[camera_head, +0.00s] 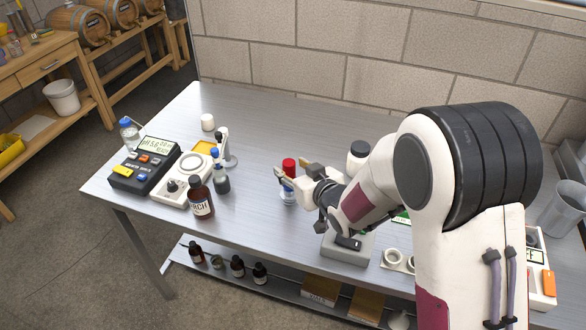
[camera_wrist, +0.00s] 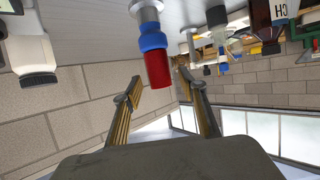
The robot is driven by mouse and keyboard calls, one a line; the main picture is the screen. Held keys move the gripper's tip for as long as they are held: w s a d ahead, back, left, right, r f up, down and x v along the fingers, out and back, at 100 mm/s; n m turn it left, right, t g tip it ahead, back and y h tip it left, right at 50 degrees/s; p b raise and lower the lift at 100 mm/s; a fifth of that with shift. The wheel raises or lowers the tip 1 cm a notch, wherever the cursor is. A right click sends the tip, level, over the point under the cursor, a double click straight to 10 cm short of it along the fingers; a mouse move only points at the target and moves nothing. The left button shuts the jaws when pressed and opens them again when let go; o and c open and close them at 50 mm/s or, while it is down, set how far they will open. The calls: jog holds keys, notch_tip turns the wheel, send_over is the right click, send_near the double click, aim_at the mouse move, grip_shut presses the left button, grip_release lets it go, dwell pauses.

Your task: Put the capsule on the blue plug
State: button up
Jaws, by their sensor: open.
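In the wrist view, where the scene is upside down, the red capsule (camera_wrist: 157,70) and the blue plug (camera_wrist: 152,40) are in line and touching, with a metallic-looking part beyond the plug. My gripper (camera_head: 291,170) is open, its two fingers apart on either side of the capsule; in the wrist view the gripper (camera_wrist: 159,80) shows a gap between the right finger and the capsule.
A dark-capped white bottle (camera_head: 358,156) is close behind my arm. A grey block (camera_head: 347,248) lies in front. The back-middle bench is clear.

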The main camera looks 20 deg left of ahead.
jog(key=shift+r, duration=0.15)
jog(key=shift+s+d+r, duration=0.2)
jog(key=shift+s+d, duration=0.1)
jog(key=shift+d, duration=0.05)
jog(key=v, duration=1.1)
jog(key=shift+f, duration=0.15)
dwell(0.5)
jog(key=s+d+r+m+h, duration=0.2)
jog(key=d+r+m+h, duration=0.15)
jog(key=d, duration=0.75)
jog(key=s+d+r+m+h, duration=0.2)
jog(key=d+r+h, duration=0.2)
jog(key=d, duration=0.6)
jog(key=s+d+r+m+g+h, duration=0.1)
jog(key=s+d, duration=0.3)
jog(key=s, duration=0.6)
jog(key=s+d+r+m+g+h, duration=0.1)
jog(key=s+d, duration=0.4)
jog(key=s, duration=0.6)
jog(key=shift+s+d+m+g, duration=0.2)
jog(key=shift+d+m+g, duration=0.1)
jog(key=shift+m+g, duration=0.55)
